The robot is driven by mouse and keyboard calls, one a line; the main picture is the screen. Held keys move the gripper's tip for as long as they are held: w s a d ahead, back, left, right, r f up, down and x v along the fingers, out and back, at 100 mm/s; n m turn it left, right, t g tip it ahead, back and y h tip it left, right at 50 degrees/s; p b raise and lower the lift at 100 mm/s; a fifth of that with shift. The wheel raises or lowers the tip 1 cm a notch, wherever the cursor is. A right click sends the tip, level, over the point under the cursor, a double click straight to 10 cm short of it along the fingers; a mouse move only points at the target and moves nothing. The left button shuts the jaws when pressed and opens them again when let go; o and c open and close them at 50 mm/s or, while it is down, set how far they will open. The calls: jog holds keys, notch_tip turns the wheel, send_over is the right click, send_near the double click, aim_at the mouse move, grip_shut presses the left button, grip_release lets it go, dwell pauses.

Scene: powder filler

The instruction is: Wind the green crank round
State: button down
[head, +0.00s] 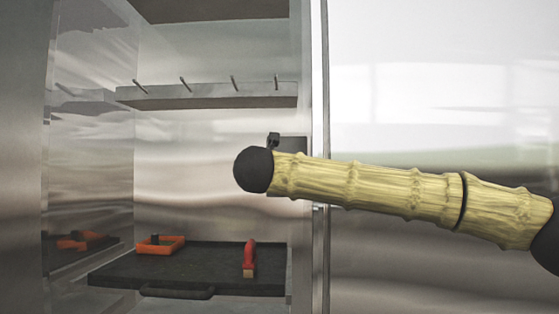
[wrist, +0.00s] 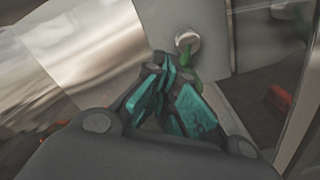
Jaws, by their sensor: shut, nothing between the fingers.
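The green crank (wrist: 187,58) shows in the wrist view just beyond my fingertips, below a pale round knob (wrist: 187,38) on a grey panel. Its lower end passes behind my fingers, so I cannot tell whether they touch it. My gripper (wrist: 177,88), with teal finger pads, is shut and empty beside the crank's lower part. In the head view my arm covers the crank and most of the gripper; part of a dark grey plate (head: 294,147) shows behind the arm.
A dark tray (head: 215,262) in the steel cabinet carries an orange open box (head: 160,246) and a red-handled tool (head: 249,260). A shelf with several pegs (head: 220,97) is above. A steel door or wall (head: 440,90) stands at the right.

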jog(key=s+b, duration=0.3)
jog(key=s, duration=0.3)
jog(key=shift+s, duration=0.25)
jog(key=shift+f, duration=0.1)
dwell(0.5)
